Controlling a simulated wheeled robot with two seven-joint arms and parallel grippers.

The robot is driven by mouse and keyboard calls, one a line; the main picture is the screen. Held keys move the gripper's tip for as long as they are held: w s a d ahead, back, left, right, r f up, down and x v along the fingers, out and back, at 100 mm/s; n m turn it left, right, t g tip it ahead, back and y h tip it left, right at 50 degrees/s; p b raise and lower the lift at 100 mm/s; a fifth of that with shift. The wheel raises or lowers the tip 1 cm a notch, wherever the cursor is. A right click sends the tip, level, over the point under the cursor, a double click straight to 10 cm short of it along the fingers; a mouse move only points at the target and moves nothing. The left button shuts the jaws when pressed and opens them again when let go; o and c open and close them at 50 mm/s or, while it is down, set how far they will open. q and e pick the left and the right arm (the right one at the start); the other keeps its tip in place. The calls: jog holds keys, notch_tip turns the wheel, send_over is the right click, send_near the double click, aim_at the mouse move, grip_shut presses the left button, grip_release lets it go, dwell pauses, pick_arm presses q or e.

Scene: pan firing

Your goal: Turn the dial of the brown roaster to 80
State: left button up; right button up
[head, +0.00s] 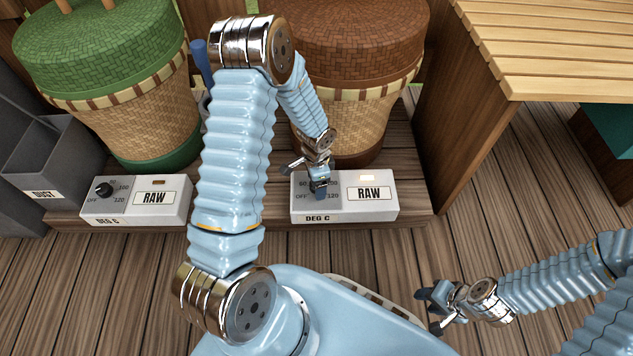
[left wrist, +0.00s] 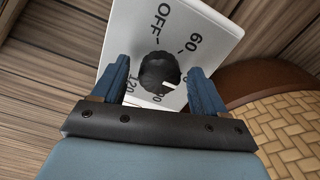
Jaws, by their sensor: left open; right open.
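The brown roaster (head: 350,40) has a woven body and stands at the back centre. Its white control box (head: 375,207) shows RAW and DEG C labels. My left gripper (head: 318,188) is over the dial, mostly hiding it in the head view. In the left wrist view the black dial (left wrist: 157,72) sits between the two open blue fingers (left wrist: 160,82), with small gaps visible. The dial's white mark points to the lower right, between 60 and 120; the 80 label is hidden by a finger. My right gripper (head: 437,308) is open and empty at the lower right.
A green roaster (head: 110,55) with its own control box (head: 172,212) stands to the left. A grey DUST bin (head: 50,160) is at the far left. A slatted wooden table (head: 540,40) is at the right. Bare plank floor lies in front.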

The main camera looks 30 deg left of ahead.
pick_arm(q)
notch_tip(320, 180, up, 13)
jog(key=p, duration=0.2)
jog(key=shift+r+p, duration=0.15)
jog(key=shift+p, duration=0.15)
